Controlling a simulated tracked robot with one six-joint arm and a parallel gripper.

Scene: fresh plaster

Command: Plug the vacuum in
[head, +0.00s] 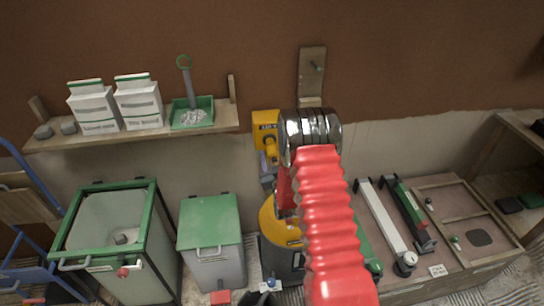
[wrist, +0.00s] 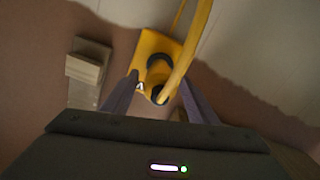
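The yellow and black vacuum (head: 281,232) stands below, partly hidden by my red arm.
A shelf (head: 140,132) with white boxes and a green tray (head: 192,112) is at the left. A wooden board (head: 311,72) is fixed to the wall at the right of the box. A low bench (head: 460,205) with tools is at the right.

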